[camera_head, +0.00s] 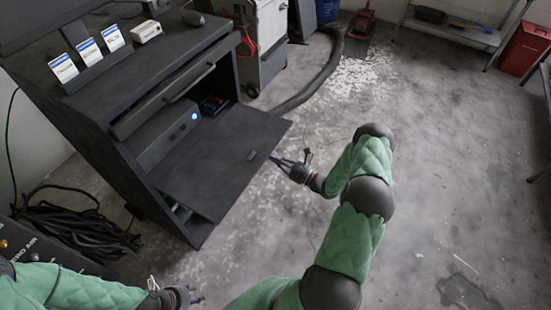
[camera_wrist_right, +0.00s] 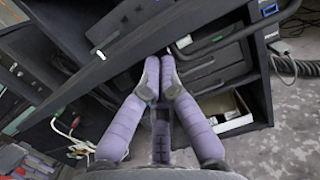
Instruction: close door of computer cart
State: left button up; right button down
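The dark computer cart (camera_head: 88,112) stands at the left in the head view.
A device with a blue light (camera_head: 193,117) sits inside the cart. Black cables (camera_head: 80,222) lie on the floor at left. A grey cabinet (camera_head: 265,40) and a thick hose (camera_head: 315,85) are behind. The concrete floor (camera_head: 450,150) on the right is mostly clear.

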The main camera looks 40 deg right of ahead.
jog(key=w+a+r+g+h+p, duration=0.2)
jog(key=w+r+g+p, duration=0.3)
jog(key=r+p, duration=0.8)
jog(key=w+a+r+g+h+p, duration=0.25)
jog(key=w+r+g+p, duration=0.3)
jog(key=r+p, duration=0.7)
jog(key=w+a+r+p, duration=0.2)
jog(key=w+a+p, duration=0.1)
jog(key=w+p, duration=0.5)
jog(key=shift+r+p, duration=0.3)
jog(key=shift+p, duration=0.05)
jog(key=shift+a, duration=0.1)
